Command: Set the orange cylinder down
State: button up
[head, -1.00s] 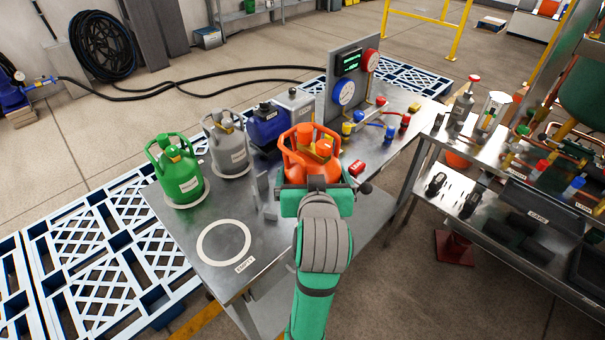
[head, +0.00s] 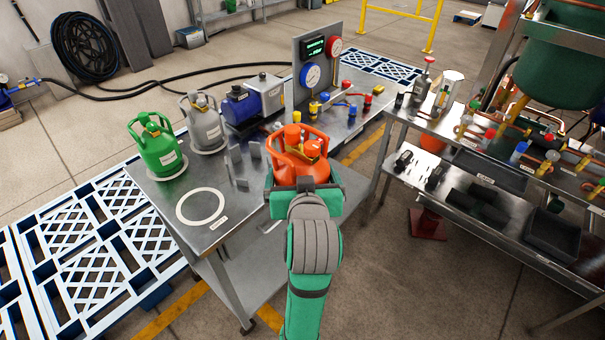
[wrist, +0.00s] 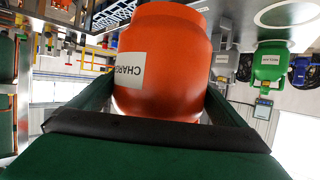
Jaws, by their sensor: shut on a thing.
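The orange cylinder (head: 298,165) is upright in my gripper (head: 303,186), at the near right edge of the steel workbench (head: 185,234). My gripper is shut on its body, and the arm hides its lower part in the head view. In the wrist view the cylinder (wrist: 160,60) fills the middle between the two fingers, with a white label partly showing; that picture is upside down. I cannot tell from the head view how far its base is from the bench top. An empty white ring (head: 201,207) with a small label lies on the bench to the left.
A green cylinder (head: 160,152) and a grey cylinder (head: 204,126) stand on rings at the bench's far left. A blue pump (head: 241,106) and gauge panel (head: 318,72) stand behind. Upright metal plates (head: 236,160) stand between the ring and my gripper. A second bench (head: 465,150) is at right.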

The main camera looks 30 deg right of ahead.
jog(key=shift+w+a+f, duration=0.15)
jog(key=shift+a+f, duration=0.3)
jog(key=shift+f, duration=0.35)
jog(key=a+f+n+y, duration=0.1)
jog(key=a+f, duration=0.6)
jog(key=f, duration=0.8)
jog(key=a+f+n+y, duration=0.2)
jog(key=a+f, duration=0.6)
jog(key=f, duration=0.7)
jog(key=a+f+n+t+y, duration=0.1)
jog(key=a+f, duration=0.7)
jog(key=f, duration=0.8)
jog(key=shift+s+n+y, duration=0.4)
jog(key=shift+s+y, duration=0.05)
jog(key=shift+y, duration=0.35)
